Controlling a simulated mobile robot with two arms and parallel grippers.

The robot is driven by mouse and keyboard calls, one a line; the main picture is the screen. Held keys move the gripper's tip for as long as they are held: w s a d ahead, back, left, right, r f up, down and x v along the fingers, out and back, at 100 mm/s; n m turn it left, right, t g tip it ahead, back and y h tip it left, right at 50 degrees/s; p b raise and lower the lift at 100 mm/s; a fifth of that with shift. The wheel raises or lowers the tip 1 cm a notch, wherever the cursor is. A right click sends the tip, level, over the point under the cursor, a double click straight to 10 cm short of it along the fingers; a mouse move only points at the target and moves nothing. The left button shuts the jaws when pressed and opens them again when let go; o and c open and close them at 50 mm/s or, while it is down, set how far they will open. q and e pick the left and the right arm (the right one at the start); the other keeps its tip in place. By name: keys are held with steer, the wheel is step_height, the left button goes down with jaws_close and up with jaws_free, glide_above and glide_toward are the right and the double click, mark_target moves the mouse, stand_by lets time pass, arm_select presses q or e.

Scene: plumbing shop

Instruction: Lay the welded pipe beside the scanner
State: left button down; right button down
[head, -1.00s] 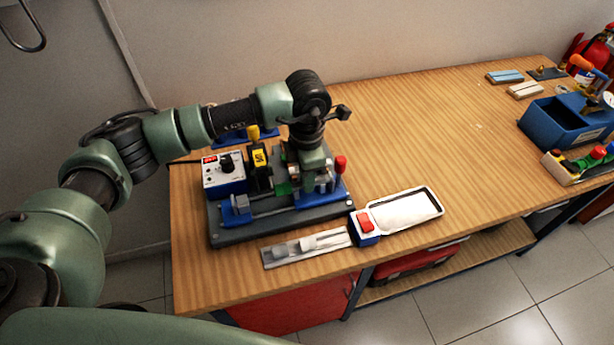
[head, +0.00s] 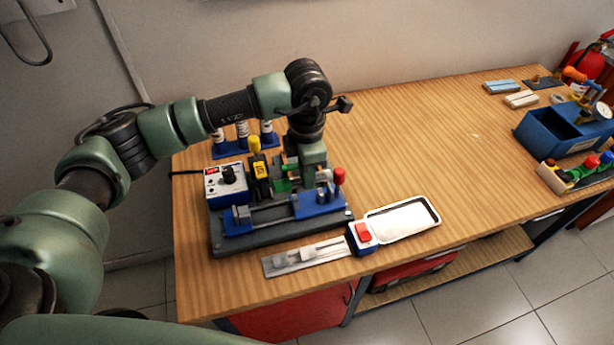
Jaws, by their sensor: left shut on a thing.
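My left gripper (head: 312,180) is over the right part of the bench machine (head: 240,243), pointing down. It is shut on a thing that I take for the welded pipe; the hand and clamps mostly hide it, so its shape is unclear. I cannot tell for sure which item is the scanner. My right gripper is not in view.
In front lie a metal strip (head: 280,262), a box with a red button (head: 362,235) and a white tray (head: 400,220). A control box (head: 225,182) and a blue bottle rack (head: 228,150) stand left and behind. A blue bin (head: 548,133) is far right. The table middle is clear.

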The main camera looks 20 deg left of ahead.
arm_select(q)
steer(key=shift+r, duration=1)
steer(key=shift+r+p, duration=0.1)
steer(key=shift+p, duration=0.2)
